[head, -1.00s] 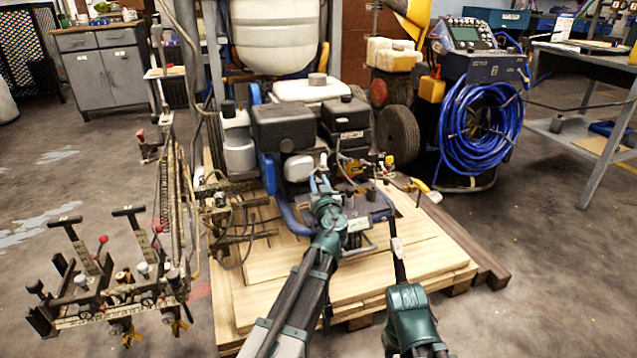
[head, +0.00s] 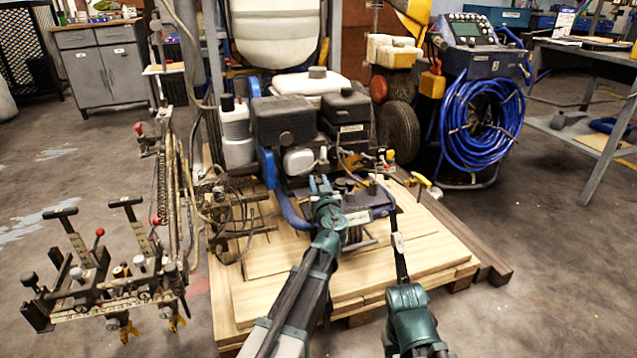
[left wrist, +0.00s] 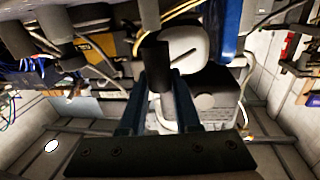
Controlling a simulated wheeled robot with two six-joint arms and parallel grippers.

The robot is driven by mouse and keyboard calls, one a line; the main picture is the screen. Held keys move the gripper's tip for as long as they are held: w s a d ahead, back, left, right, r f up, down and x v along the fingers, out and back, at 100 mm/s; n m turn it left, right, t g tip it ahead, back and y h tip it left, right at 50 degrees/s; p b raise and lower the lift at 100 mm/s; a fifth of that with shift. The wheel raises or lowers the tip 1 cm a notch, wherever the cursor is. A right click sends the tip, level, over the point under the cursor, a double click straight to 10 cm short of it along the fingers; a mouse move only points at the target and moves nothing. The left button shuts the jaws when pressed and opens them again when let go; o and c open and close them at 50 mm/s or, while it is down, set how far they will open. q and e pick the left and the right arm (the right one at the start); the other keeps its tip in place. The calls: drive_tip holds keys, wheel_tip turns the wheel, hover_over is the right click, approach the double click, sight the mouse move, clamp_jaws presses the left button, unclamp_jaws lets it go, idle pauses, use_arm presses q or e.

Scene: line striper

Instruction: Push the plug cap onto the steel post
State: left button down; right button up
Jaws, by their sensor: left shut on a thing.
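My left gripper (head: 319,184) reaches in over the front of the line striper's engine area. In the left wrist view its two blue fingers (left wrist: 158,88) are shut on a dark cylinder, which I take as the plug cap (left wrist: 154,66). A grey post (left wrist: 150,14), likely the steel post, shows just beyond the cap's far end, roughly in line with it. I cannot tell whether they touch. In the head view the cap and post are too small to make out.
The striper's black engine box (head: 284,120) and white tank (head: 311,84) stand close beyond the gripper. The machine rests on a wooden pallet (head: 440,262). A blue hose reel (head: 484,127) stands at right. Open floor lies at lower right.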

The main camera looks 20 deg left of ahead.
use_arm(q)
drive_tip(key=shift+f+b, duration=0.9)
idle(0.9)
drive_tip(key=shift+r+p, duration=0.45)
idle(0.7)
drive_tip(key=shift+r+p, duration=0.35)
drive_tip(key=shift+f+b, duration=0.65)
idle(2.2)
drive_tip(key=shift+r+p, duration=0.65)
drive_tip(key=shift+p, duration=0.05)
drive_tip(key=shift+f+b, duration=0.35)
idle(0.8)
